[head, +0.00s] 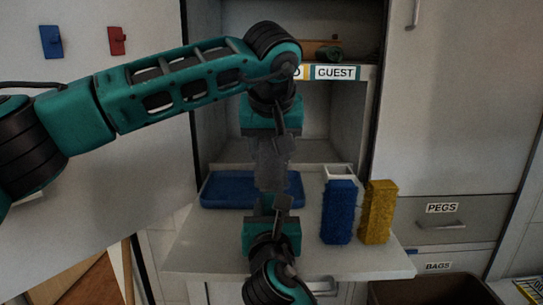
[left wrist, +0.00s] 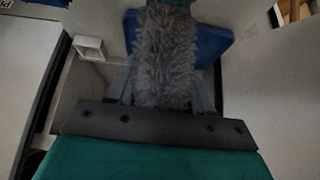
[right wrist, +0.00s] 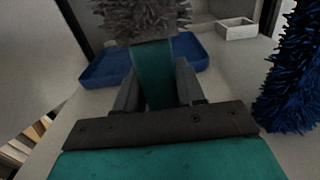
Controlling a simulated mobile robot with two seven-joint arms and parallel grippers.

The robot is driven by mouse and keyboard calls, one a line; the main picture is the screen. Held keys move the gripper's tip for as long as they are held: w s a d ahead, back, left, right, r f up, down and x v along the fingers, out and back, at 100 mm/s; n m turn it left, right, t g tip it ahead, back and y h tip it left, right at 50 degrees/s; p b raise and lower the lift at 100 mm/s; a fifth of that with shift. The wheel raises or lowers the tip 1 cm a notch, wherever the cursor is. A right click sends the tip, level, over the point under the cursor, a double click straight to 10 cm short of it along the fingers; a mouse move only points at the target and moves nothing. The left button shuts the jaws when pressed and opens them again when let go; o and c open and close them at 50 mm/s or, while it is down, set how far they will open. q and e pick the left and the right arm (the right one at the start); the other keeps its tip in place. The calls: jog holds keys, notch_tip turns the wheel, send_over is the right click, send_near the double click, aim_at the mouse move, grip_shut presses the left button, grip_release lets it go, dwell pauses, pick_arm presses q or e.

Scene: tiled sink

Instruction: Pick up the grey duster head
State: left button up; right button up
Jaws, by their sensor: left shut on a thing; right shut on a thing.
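The grey duster head (head: 271,168) is upright between my two grippers, above the counter. My left gripper (head: 276,143) comes down from above and is shut on it; its fluffy grey fibres fill the space between the fingers in the left wrist view (left wrist: 165,62). My right gripper (head: 272,205), below, is shut on a teal handle (right wrist: 153,72). The grey head (right wrist: 140,18) sits directly above the handle in the right wrist view; whether the two are joined is hidden by the fibres.
A blue tray (head: 225,193) lies on the counter (head: 200,245) behind the grippers. Blue (head: 338,212) and yellow (head: 378,212) duster heads stand to the right, with a small white open box (head: 337,172) behind the blue one. A cabinet with a GUEST shelf (head: 335,72) rises behind.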

pick_arm(q)
notch_tip(320, 180, up, 18)
dwell(0.6)
pick_arm(e)
jog(key=o, duration=1.3)
jog(key=shift+c, duration=0.2)
jog(key=s, duration=1.2)
